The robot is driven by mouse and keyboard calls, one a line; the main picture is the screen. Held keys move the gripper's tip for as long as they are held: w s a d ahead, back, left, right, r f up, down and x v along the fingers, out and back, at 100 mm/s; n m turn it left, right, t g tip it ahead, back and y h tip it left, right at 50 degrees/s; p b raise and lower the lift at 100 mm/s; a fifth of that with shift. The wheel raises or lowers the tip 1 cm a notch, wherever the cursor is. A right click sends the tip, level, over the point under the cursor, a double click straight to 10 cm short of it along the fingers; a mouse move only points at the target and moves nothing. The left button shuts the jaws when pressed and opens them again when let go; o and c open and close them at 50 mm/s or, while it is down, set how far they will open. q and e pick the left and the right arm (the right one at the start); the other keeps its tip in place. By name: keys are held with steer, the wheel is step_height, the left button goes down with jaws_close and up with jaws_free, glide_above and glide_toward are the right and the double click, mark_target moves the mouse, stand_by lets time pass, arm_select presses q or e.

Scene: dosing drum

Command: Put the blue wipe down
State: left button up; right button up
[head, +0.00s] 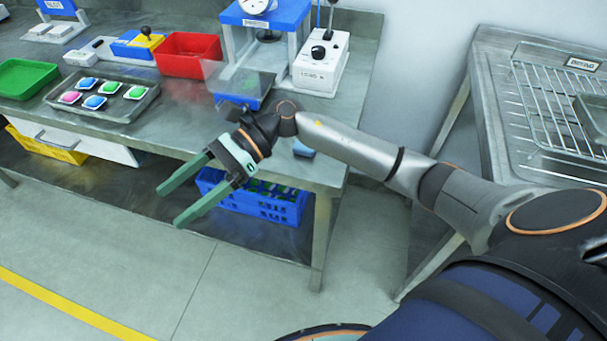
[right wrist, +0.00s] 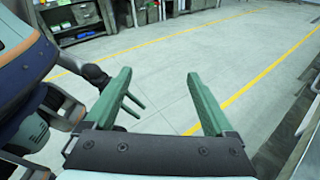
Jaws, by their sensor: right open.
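A small blue item (head: 303,148), which looks like the folded blue wipe, lies on the steel bench near its front right corner, just behind my right wrist and partly hidden by the arm. My right gripper (head: 168,208) is open, with its two green fingers wide apart and nothing between them. It hangs in front of the bench edge, pointing left and down. The right wrist view shows the same empty fingers (right wrist: 157,75) over bare floor.
The bench holds a grey tray (head: 125,112) with coloured pads, a red bin (head: 188,54), a green tray (head: 27,78) and a white control box (head: 320,66). A blue crate (head: 265,207) stands under it. A drying rack (head: 545,100) is at right.

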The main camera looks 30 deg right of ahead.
steer(key=w+d+f+n+t+h, duration=0.35)
steer(key=n+t, duration=0.55)
steer(key=n, duration=0.8)
steer(key=d+f+n+t+h, duration=0.3)
steer(key=d+f+n+t, duration=0.35)
steer(key=n, duration=1.05)
steer(key=s+d+f+m+g+h, duration=0.2)
steer(key=s+f+m+h, duration=0.1)
steer(key=s+f+m, duration=0.3)
steer(key=s+d+f+m+g+h, duration=0.2)
steer(key=s+f+m+h, duration=0.1)
steer(key=s+f+m, duration=0.4)
steer(key=s+f, duration=0.3)
steer(key=f, duration=0.3)
steer(key=shift+d+f+g+h, duration=0.2)
steer(key=shift+f+g+h, duration=0.15)
steer(key=shift+f, duration=0.05)
